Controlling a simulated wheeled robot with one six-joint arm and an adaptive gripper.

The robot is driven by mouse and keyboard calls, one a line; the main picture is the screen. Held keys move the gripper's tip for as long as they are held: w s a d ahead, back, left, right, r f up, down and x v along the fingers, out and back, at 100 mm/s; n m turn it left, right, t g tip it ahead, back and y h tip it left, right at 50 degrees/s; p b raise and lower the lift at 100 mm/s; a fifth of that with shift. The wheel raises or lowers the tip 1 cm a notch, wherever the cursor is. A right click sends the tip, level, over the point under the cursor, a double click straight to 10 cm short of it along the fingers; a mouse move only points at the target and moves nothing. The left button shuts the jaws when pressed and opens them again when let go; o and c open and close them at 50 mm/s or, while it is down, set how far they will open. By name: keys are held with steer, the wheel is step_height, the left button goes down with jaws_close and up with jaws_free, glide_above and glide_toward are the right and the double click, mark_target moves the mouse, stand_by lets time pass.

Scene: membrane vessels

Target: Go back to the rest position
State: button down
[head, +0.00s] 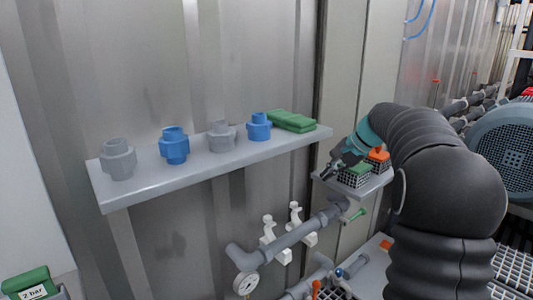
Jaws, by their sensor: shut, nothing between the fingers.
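My gripper (329,174) is at the right of the head view, at the end of my dark arm, with a teal section behind its black fingers. It is shut and I see nothing held in it. The fingers point down and left, just off the right end of the grey shelf and over or beside the small shelf (376,186). On that small shelf are a green-topped grid box (357,175) and an orange-topped one (378,161). I cannot tell whether the fingers touch the green-topped box.
The grey wall shelf (140,190) holds grey fittings (118,160), (221,137), blue fittings (174,146), (259,127) and green blocks (291,121). Below are a grey pipe (290,238), white valves (295,222) and a gauge (246,284). A large blue motor (505,150) stands at right.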

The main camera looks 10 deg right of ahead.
step_height(320, 180, down, 6)
steer(key=s+d+n+h, duration=0.1)
steer(key=s+d, duration=0.1)
steer(key=s, duration=0.1)
steer(key=s+a+n+h, duration=0.1)
steer(key=s+a+n, duration=0.2)
steer(key=s, duration=0.8)
steer(key=s+a+n+h, duration=0.1)
steer(key=s+a+n, duration=0.2)
steer(key=s+a, duration=0.3)
steer(key=s+a+n+t+h, duration=0.1)
steer(key=s+a, duration=0.4)
steer(key=s, duration=1.2)
steer(key=shift+f+n+h, duration=0.35)
steer(key=shift+n+h, duration=0.25)
steer(key=shift+n, duration=0.8)
